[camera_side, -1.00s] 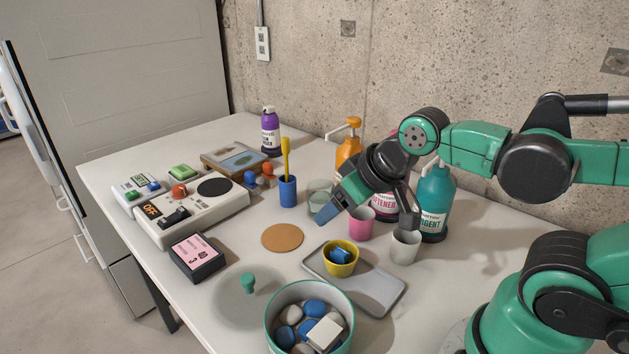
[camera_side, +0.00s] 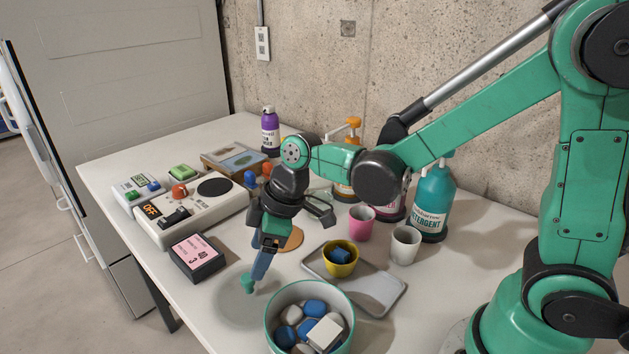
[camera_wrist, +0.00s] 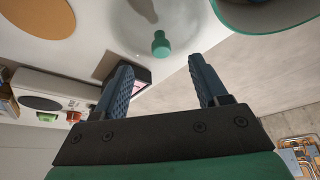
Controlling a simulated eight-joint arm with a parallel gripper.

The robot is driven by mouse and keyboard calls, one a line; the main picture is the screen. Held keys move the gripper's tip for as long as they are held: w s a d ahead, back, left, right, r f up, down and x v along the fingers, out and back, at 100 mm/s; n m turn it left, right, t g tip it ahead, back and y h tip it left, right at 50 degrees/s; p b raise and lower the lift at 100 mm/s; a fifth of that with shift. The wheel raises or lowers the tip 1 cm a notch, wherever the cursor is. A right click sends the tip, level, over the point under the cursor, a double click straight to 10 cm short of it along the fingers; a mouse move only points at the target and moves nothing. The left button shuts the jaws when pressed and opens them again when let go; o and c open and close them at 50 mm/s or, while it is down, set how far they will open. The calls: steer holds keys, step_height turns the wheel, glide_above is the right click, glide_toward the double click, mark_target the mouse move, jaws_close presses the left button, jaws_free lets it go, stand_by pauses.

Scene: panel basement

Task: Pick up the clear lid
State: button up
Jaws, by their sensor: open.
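The clear lid (camera_side: 236,308) is a see-through disc with a green knob (camera_side: 247,284), lying on the white table near its front edge. My gripper (camera_side: 257,276) points down at the knob, its blue fingers beside or just above it in the side view; contact cannot be told there. In the wrist view the open fingers (camera_wrist: 160,68) are spread, with nothing between them. The green knob (camera_wrist: 160,43) shows ahead of the gap, roughly centred, on the clear disc (camera_wrist: 138,35).
A teal-rimmed bowl (camera_side: 271,334) of blue and white stones stands close right of the lid. A grey tray (camera_side: 378,294) with a yellow cup (camera_side: 340,268) lies behind it. A black box (camera_side: 197,260) sits left. A brown coaster (camera_side: 293,240) lies partly behind my gripper.

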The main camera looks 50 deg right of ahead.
mark_target(248, 277)
steer(key=shift+x, duration=3)
steer(key=shift+a, duration=0.1)
jaws_close()
